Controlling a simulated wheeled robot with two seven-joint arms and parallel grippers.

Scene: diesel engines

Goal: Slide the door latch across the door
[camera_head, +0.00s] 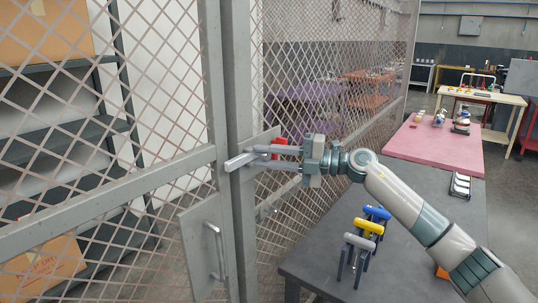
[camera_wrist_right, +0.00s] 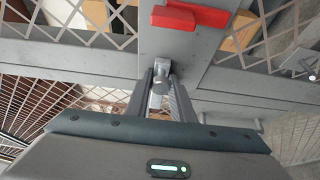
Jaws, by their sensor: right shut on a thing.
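The door latch (camera_head: 240,161) is a grey bar at the meeting edge of the mesh door and its frame. Its grey knob (camera_wrist_right: 161,74) sticks out towards me in the right wrist view. My right gripper (camera_head: 259,156) reaches in from the right, with its two fingers around the latch's knob. In the right wrist view, my right gripper (camera_wrist_right: 161,90) is shut on this knob, and its fingers hide part of it. The mesh door (camera_head: 110,190) stands on the left with a pull handle on a plate (camera_head: 205,250). My left gripper is not in view.
A red piece (camera_head: 279,147) sits on the latch plate beside the fingers; it also shows in the right wrist view (camera_wrist_right: 190,17). A dark table (camera_head: 400,262) with blue, yellow and grey-handled items stands under my right arm. Shelves with boxes (camera_head: 45,28) are behind the mesh.

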